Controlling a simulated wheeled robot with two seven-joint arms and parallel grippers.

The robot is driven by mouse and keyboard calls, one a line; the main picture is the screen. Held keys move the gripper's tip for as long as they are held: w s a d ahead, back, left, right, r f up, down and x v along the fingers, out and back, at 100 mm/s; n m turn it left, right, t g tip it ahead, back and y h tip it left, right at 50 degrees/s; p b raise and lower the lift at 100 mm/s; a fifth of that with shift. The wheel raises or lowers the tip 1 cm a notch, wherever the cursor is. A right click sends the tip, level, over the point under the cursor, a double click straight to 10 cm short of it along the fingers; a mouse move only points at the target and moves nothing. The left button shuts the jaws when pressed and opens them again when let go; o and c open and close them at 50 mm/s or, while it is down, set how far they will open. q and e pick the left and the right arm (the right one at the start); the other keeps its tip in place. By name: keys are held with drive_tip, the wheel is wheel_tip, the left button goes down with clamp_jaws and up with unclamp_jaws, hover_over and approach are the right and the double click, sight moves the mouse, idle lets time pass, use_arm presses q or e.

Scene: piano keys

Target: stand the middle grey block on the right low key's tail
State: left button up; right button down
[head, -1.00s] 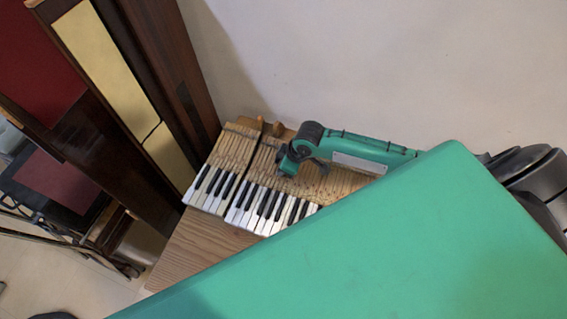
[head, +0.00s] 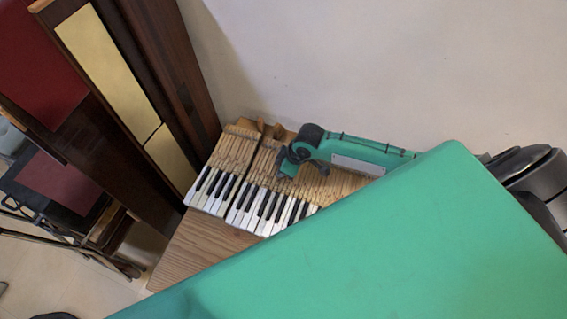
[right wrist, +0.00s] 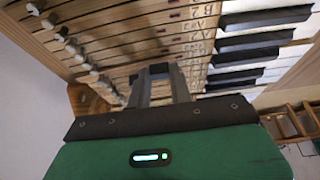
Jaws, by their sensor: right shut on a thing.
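My right gripper (right wrist: 160,88) is over the wooden key tails, with its dark fingers pointing at them. It is shut on a small dark grey block (right wrist: 158,70), mostly hidden between the fingertips. Whether the block touches the keys I cannot tell. In the head view my right gripper (head: 287,172) hangs over the tails of the longer key section, and the block cannot be made out. The wooden key tails (head: 237,150) show at the left. Which key is the right low key I cannot tell. My left gripper is not in view.
Small grey-white knobs (right wrist: 72,46) line the tail ends in the right wrist view. White and black key fronts (head: 262,208) face the wooden ledge (head: 205,248). A pale wall (head: 370,70) rises behind. A dark wooden panel (head: 165,80) stands at the left.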

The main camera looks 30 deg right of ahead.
drive_tip(key=shift+f, duration=0.4)
idle(0.4)
drive_tip(key=c, duration=1.6)
unclamp_jaws()
drive_tip(key=shift+r, duration=0.1)
drive_tip(key=shift+r+p, duration=1.05)
drive_tip(key=shift+p, duration=0.25)
